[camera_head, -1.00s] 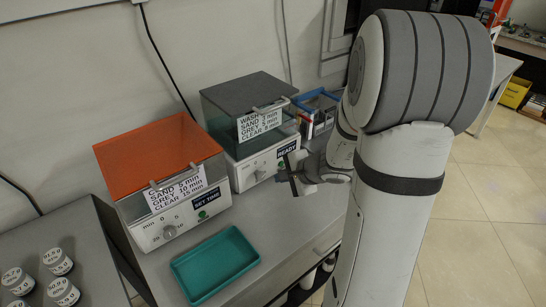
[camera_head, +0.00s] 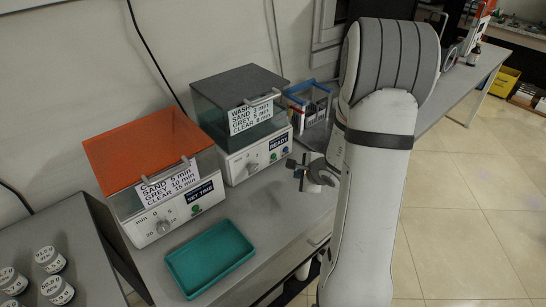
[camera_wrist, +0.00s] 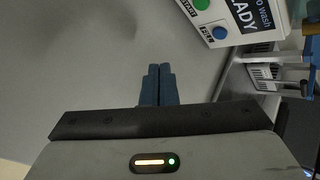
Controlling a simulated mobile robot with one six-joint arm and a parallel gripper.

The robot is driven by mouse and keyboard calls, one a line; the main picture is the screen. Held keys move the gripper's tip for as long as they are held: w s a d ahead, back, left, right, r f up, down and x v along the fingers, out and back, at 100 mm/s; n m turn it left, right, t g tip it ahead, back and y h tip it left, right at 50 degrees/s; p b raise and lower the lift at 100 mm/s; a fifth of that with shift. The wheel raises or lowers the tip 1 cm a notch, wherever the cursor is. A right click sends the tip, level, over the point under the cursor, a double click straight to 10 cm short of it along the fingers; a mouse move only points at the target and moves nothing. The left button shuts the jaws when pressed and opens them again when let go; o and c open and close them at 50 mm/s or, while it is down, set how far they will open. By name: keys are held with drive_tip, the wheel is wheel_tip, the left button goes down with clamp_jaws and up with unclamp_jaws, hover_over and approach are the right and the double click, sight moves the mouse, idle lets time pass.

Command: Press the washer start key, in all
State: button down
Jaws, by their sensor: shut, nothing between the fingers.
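The washer (camera_head: 232,155) is the box with the dark grey lid and a "READY" sign at the back of the bench. In the wrist view, its green start key (camera_wrist: 201,4) is at the top edge, partly cut off, with a blue button (camera_wrist: 220,33) nearby. My gripper (camera_wrist: 158,69) is shut and empty, its fingertips pointing at bare bench top, apart from the key. In the head view my gripper (camera_head: 296,166) is just right of the washer's front panel, apart from the buttons; its fingertips are hard to make out.
An orange-lidded box (camera_head: 150,150) with a knob and "SET TIME" sign stands left of the washer. A teal tray (camera_head: 210,258) lies in front of it. A blue-framed rack (camera_head: 311,101) stands right of the washer. Jars (camera_head: 50,260) sit at lower left. Bench is clear before the washer.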

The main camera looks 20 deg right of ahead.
sight(274, 156)
drive_tip(key=w+a, duration=0.1)
drive_tip(key=w, duration=0.3)
drive_tip(key=w+a+p, duration=0.1)
drive_tip(key=w, duration=0.1)
drive_tip(key=shift+w+a, duration=0.1)
drive_tip(key=shift+a, duration=0.2)
drive_tip(key=shift+w+a, duration=0.2)
drive_tip(key=shift+w, duration=0.35)
drive_tip(key=shift+w+b, duration=0.15)
drive_tip(key=shift+b, duration=0.2)
idle(1.0)
drive_tip(key=shift+w+a, duration=0.2)
drive_tip(key=shift+w, duration=0.05)
drive_tip(key=shift+w+a+b, duration=0.1)
drive_tip(key=shift+w+b, duration=0.3)
drive_tip(key=shift+b, duration=0.05)
idle(0.6)
idle(0.3)
drive_tip(key=shift+s+d+b, duration=0.3)
drive_tip(key=shift+s+b, duration=0.2)
drive_tip(key=shift+s, duration=0.25)
